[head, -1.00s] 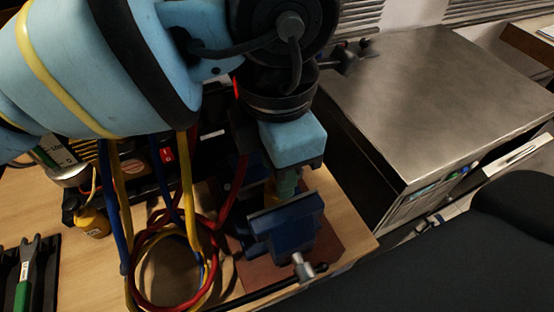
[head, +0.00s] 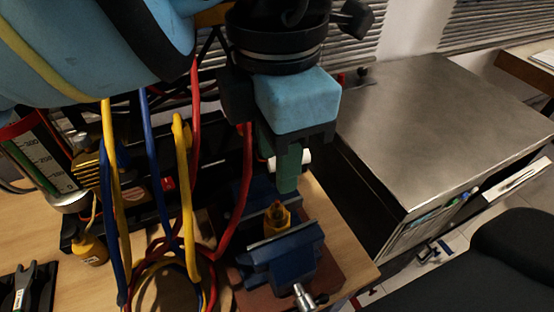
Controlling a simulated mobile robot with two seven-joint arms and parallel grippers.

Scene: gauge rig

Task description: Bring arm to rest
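My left arm (head: 90,50) comes in from the upper left. Its gripper (head: 288,188) points down, its green fingers above and slightly right of the vise. The fingers overlap from this angle, so the gap between them does not show. No object is visible at the fingertips. The blue vise (head: 285,258) stands on a reddish-brown base near the bench's front edge. A small yellow fitting (head: 277,222) stands upright at the vise jaws, apart from the fingers. My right gripper is not in view.
Red, blue and yellow hoses (head: 187,200) hang and loop left of the vise. A pressure gauge column (head: 45,155) and a yellow bottle (head: 90,248) are further left. A metal-topped cabinet (head: 440,120) is at right, with a dark chair (head: 480,265) in front.

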